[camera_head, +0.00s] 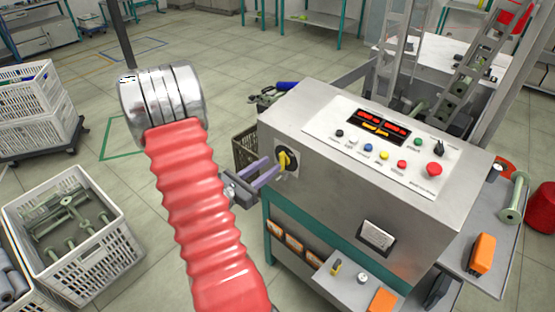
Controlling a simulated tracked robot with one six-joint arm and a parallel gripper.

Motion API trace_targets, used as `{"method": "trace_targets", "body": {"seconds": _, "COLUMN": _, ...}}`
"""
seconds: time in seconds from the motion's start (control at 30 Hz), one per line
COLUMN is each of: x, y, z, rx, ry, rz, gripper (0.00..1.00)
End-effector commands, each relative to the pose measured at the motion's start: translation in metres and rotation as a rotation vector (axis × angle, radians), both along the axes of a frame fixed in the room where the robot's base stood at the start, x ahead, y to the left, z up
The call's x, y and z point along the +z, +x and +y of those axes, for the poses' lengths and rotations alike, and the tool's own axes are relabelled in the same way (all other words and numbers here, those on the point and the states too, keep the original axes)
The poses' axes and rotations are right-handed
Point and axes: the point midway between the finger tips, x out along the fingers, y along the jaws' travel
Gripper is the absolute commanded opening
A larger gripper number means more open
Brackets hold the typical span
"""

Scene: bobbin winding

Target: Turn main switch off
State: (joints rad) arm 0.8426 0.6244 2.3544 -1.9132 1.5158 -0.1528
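The fingertips are right at the handle's left side. I cannot tell whether they touch it or straddle it.
A sloped control panel (382,150) with coloured buttons and red displays tops the cabinet. A socket plate (376,236) is on its front. A small shelf (340,284) sits below. White crates (85,262) stand on the floor at left. A dark basket (243,150) is behind my gripper.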

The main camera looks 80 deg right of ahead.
Motion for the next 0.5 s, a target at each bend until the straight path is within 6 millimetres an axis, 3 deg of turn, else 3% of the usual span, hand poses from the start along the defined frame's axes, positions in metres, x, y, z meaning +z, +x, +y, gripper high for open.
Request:
{"method": "trace_targets", "body": {"seconds": 0.3, "x": 0.000, "y": -0.019, "z": -0.033, "rx": -0.002, "ry": 0.000, "rz": 0.000, "gripper": 0.31}}
{"method": "trace_targets", "body": {"seconds": 0.5, "x": 0.000, "y": -0.023, "z": -0.042, "rx": 0.000, "ry": 0.000, "rz": 0.000, "gripper": 0.31}}
